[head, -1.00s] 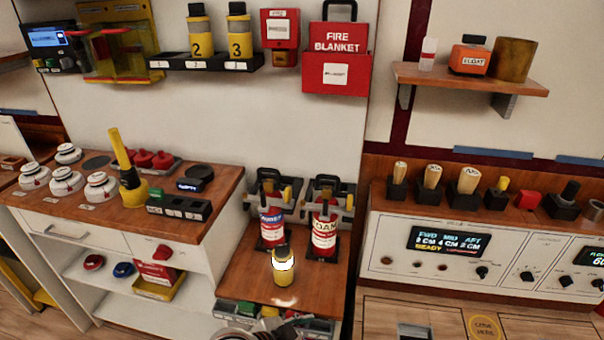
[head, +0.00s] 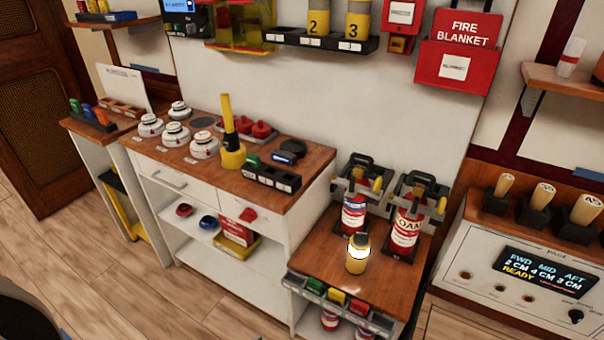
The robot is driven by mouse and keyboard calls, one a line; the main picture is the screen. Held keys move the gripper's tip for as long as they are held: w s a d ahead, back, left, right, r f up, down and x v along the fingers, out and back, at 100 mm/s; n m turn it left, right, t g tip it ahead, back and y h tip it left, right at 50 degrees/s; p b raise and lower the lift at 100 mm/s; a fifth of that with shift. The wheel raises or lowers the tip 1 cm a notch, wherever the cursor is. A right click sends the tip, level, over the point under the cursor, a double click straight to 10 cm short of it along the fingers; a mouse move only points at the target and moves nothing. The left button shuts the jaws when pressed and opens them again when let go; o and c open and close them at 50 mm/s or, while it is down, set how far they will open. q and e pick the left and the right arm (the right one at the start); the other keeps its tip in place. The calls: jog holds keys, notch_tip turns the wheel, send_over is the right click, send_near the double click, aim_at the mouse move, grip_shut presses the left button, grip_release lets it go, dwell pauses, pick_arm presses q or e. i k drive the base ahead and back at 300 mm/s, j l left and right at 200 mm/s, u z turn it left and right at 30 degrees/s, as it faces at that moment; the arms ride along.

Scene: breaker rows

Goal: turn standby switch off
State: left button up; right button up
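I cannot make out a switch marked standby. A bilge control panel (head: 538,275) at the right edge has a lit display (head: 547,274), a black knob (head: 575,315) and small round sockets or buttons. Another device with a blue screen (head: 183,8) hangs at the top, partly cut off, with small controls below it. Neither of my grippers shows in the head view.
A cabinet (head: 190,240) with white detectors and a yellow-handled tool stands left of centre. A lower wooden table (head: 325,270) holds two red extinguishers (head: 404,232) and a yellow canister (head: 357,254). Open wooden floor (head: 130,285) lies at the front left.

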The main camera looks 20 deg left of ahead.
aim_at(248, 215)
jog(key=j, duration=0.6)
jog(key=j+z, duration=0.15)
jog(key=j, duration=0.45)
jog(key=k+j, duration=0.15)
jog(key=j, duration=0.45)
jog(key=j+z, duration=0.15)
jog(key=j, duration=0.45)
jog(key=k+j, duration=0.15)
jog(key=j, duration=0.4)
jog(key=z, duration=0.05)
